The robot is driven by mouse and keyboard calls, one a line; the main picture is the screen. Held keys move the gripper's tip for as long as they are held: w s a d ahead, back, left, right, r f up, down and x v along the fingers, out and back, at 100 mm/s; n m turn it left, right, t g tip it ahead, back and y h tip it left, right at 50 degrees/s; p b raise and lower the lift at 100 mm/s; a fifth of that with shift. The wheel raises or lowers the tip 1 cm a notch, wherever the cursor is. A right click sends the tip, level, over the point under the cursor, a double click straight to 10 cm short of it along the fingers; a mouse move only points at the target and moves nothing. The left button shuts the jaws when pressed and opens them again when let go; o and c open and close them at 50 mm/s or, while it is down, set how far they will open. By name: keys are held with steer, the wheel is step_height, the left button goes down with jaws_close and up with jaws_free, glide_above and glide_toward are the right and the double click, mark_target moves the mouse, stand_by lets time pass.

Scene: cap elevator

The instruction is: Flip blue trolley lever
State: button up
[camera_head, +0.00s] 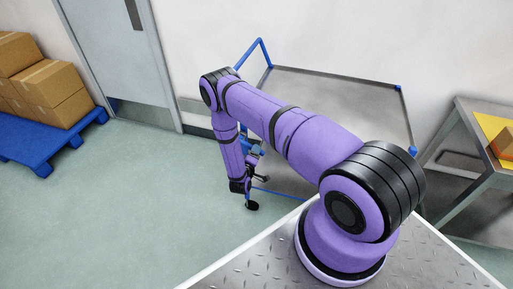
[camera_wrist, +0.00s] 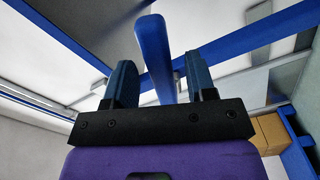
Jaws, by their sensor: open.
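The blue trolley shows in the head view, with its blue frame (camera_head: 262,50) and grey panel (camera_head: 345,105) against the wall behind my arm. In the wrist view a blue lever (camera_wrist: 153,45) rises between the two fingers of my gripper (camera_wrist: 159,66). The fingers are apart, one on each side of the lever, with visible gaps. Whether the lever lies fully at fingertip depth is hard to tell. A blue trolley rail (camera_wrist: 265,32) crosses behind the right finger. In the head view my gripper (camera_head: 258,150) is small and partly hidden by my arm, beside the trolley's left end.
A blue pallet (camera_head: 40,150) with cardboard boxes (camera_head: 50,85) stands at the left, near a grey door (camera_head: 110,50). A metal table (camera_head: 470,150) stands at the right. The floor (camera_head: 130,200) at the left is clear.

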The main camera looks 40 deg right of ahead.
steer(key=shift+x, duration=1.95)
steer(key=shift+c, duration=0.2)
jaws_close()
steer(key=shift+r, duration=0.1)
